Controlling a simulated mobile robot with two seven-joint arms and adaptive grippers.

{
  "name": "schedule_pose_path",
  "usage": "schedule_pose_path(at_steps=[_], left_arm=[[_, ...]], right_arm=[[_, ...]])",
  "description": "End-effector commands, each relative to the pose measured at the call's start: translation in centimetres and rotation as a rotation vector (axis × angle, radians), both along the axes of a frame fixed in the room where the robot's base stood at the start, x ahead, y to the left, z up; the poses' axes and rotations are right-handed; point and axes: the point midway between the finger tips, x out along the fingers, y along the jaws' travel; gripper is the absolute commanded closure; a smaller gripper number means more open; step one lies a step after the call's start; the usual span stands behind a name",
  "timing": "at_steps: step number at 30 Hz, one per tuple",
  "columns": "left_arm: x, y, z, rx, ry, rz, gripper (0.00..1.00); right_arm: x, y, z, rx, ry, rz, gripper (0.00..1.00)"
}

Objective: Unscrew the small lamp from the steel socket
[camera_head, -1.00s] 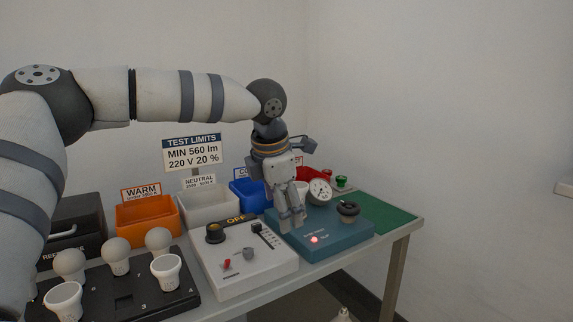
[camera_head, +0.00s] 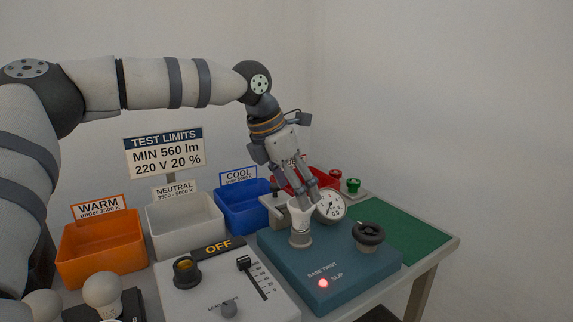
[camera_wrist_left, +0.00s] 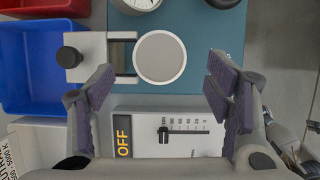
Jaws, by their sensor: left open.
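The small white lamp (camera_head: 299,217) stands upright in the steel socket (camera_head: 300,239) on the teal base-twist unit (camera_head: 330,262). My left gripper (camera_head: 309,200) is open and points down at the lamp's top, its fingers partly overlapping the lamp in the head view. In the left wrist view the lamp's round pale face (camera_wrist_left: 160,57) lies between the two spread fingers (camera_wrist_left: 163,80), with a gap on each side. The socket is hidden below the lamp there. I cannot tell how deep the fingers reach beside the lamp.
A dial gauge (camera_head: 330,207) stands close behind the lamp, and a black handwheel (camera_head: 368,235) to its right. A red light (camera_head: 323,284) glows by "SLIP". The control box (camera_head: 215,285) reads OFF. Orange, white, blue (camera_head: 240,209) and red bins line the back. The green mat (camera_head: 405,226) is clear.

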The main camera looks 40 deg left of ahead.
Motion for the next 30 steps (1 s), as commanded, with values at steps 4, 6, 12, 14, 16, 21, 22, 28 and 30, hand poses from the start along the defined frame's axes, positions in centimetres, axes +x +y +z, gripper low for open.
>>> schedule_pose_path(at_steps=[4, 6, 12, 14, 16, 21, 22, 28, 30], left_arm=[[1.1, -0.5, -3.0, 0.001, 0.005, -0.001, 0.28], [1.4, -0.6, -3.7, 0.001, 0.004, 0.0, 0.28], [1.7, -0.7, -4.4, 0.001, 0.0, 0.0, 0.28], [1.7, -0.7, -4.4, 0.001, -0.001, 0.0, 0.28], [1.7, -0.7, -4.3, 0.001, -0.001, 0.0, 0.28], [1.7, -0.7, -4.3, 0.001, -0.001, -0.001, 0.57], [1.7, -0.7, -4.3, 0.001, -0.001, -0.001, 0.64], [1.7, -0.7, -4.2, 0.002, -0.002, 0.009, 0.8], [1.6, -0.8, -3.5, 0.006, -0.011, 0.075, 0.8]], right_arm=[[-0.5, 0.0, -0.6, 0.0, 0.02, 0.0, 0.2], [-0.6, 0.0, -0.7, 0.0, 0.023, 0.0, 0.2], [-0.7, 0.0, -0.7, 0.0, 0.025, 0.0, 0.2], [-0.7, 0.0, -0.7, 0.0, 0.024, 0.0, 0.2], [-0.7, 0.0, -0.7, 0.0, 0.024, 0.0, 0.2], [-0.7, 0.0, -0.7, 0.0, 0.024, 0.001, 0.2], [-0.7, 0.0, -0.7, 0.0, 0.024, 0.001, 0.2], [-0.5, 0.0, -0.6, 0.0, 0.019, 0.001, 0.2], [0.4, 0.0, 0.3, 0.001, -0.013, 0.001, 0.2]])
